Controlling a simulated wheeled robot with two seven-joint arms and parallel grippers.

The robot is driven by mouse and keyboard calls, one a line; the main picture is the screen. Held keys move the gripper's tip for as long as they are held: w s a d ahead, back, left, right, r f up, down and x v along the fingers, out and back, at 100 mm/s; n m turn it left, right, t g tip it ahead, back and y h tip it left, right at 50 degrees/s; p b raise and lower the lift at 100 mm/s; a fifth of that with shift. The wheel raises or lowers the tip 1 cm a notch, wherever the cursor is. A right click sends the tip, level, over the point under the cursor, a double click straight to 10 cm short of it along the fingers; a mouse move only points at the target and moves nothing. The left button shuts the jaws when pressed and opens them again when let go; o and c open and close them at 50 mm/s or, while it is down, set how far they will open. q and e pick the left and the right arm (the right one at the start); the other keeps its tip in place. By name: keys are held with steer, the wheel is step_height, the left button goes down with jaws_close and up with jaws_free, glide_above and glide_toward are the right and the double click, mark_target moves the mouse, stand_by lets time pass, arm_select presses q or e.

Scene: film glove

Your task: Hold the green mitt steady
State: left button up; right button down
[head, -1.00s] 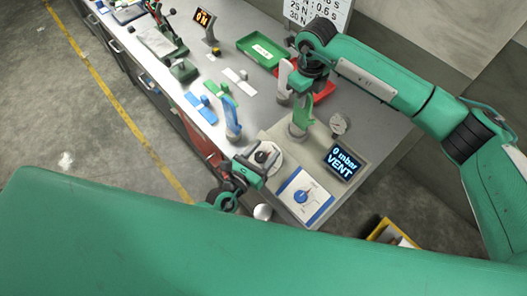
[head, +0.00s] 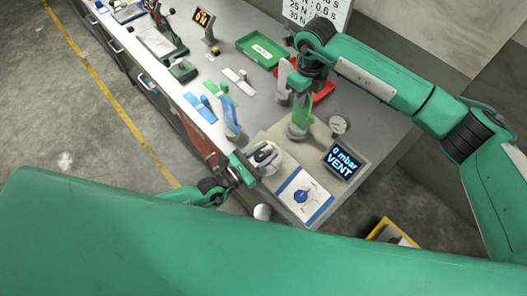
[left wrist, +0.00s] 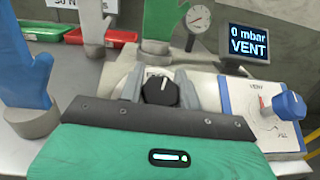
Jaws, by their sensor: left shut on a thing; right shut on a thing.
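The green mitt (head: 300,108) stands upright on a pale round stand on the bench. My right gripper (head: 303,92) is at its upper part, shut on it; my wrist hides most of the contact. The mitt also shows in the left wrist view (left wrist: 157,22), cut off at the top. My left gripper (head: 263,160) is shut on a black knob with a white pointer line. In the left wrist view the knob (left wrist: 160,88) sits between the fingers. The display (head: 342,162) reads "0 mbar VENT".
A blue mitt (head: 229,110) and a pale mitt (head: 284,80) stand nearby. A blue knob (head: 300,196) sits on a white plate. A round gauge (head: 338,125) is beside the display. Green (head: 262,50) and red (head: 322,88) trays lie behind. An orange display (head: 203,18) stands farther back.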

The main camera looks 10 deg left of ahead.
arm_select(q)
steer(key=m+g+h, duration=0.1)
steer(key=m+g, duration=0.1)
steer(key=m, duration=0.1)
steer(key=m+g+h, duration=0.2)
steer(key=m, duration=0.1)
steer(key=shift+s+d+r+g+h, duration=0.1)
steer(key=shift+d+r+g+h, duration=0.1)
steer(key=shift+g+h, duration=0.15)
steer(key=m+g, duration=0.2)
steer(key=m+g+h, duration=0.1)
steer(key=m+g, duration=0.1)
steer(key=shift+s+d+f, duration=0.1)
steer(key=shift+s+d, duration=0.05)
steer(key=shift+s, duration=0.05)
steer(key=m+g, duration=0.4)
steer(key=g, duration=0.1)
steer(key=shift+s+f+m+y, duration=0.1)
steer(key=shift+s+m+y, duration=0.15)
steer(key=shift+m, duration=0.15)
steer(key=shift+s+f+m+g+y, duration=0.15)
steer(key=shift+m+g+y, duration=0.25)
steer(key=shift+m+g, duration=0.4)
steer(key=shift+s+f+m+g+y, duration=0.15)
steer(key=shift+m+g+y, duration=0.25)
steer(key=shift+m+g, duration=0.4)
steer(key=o, duration=1)
steer(key=shift+c, duration=0.2)
